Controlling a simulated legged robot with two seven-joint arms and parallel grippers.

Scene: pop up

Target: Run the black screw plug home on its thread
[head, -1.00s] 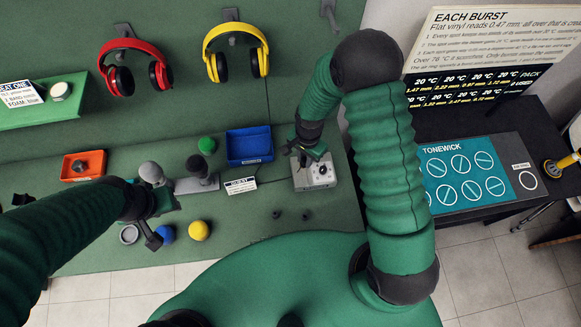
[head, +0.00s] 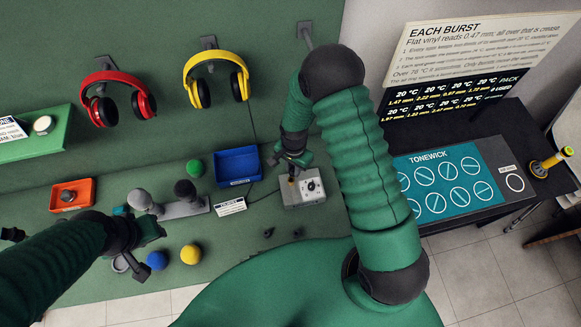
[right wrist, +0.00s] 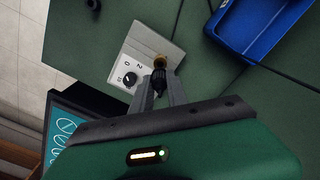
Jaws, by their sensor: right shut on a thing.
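My right gripper (head: 293,160) is shut on the black screw plug, just above the grey box. In the right wrist view the black plug (right wrist: 159,80) sits between the fingertips (right wrist: 160,94), in line with a brass-coloured piece (right wrist: 160,61) at the box's edge. That brass piece (head: 291,180) also shows below the gripper in the head view. I cannot tell whether the plug touches it or how far it is threaded. The grey box (head: 312,198) has a dial (right wrist: 130,79) on its face. My left gripper (head: 147,248) is open and empty over the bench near the coloured balls.
A blue tray (head: 238,166) stands left of the box, with a small sign (head: 230,207) below it. Blue, yellow (head: 191,254) and green (head: 194,168) balls, an orange tray (head: 72,195) and red (head: 118,98) and yellow headphones (head: 216,78) are further left. A cable runs near the box.

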